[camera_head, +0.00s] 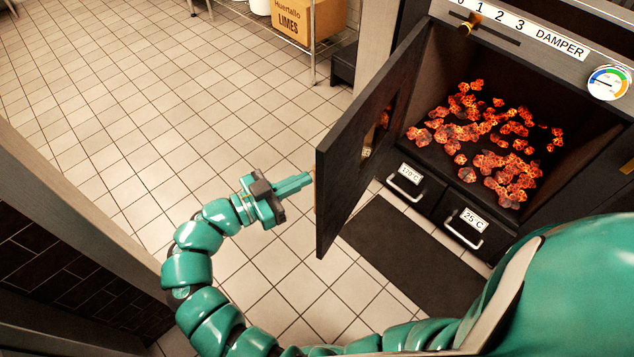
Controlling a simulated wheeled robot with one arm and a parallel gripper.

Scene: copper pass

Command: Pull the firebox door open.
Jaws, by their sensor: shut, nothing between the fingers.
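The firebox door (345,150) is a dark panel with a small window, and it stands swung wide open to the left of the firebox. The firebox (590,150) is open to view, with several glowing coals (490,130) inside. My gripper (308,179) is shut and empty, with its fingertips close to the outer face and free edge of the door. A small tan part, perhaps the handle, shows at that edge, mostly hidden. I cannot tell whether the fingers touch the door.
Two drawers with bar handles, marked 170 C (411,182) and 25 C (470,222), sit below the firebox. A damper slider (468,27) and a gauge (608,83) are above. A dark mat (400,250) lies on the floor. Tiled floor at left is clear.

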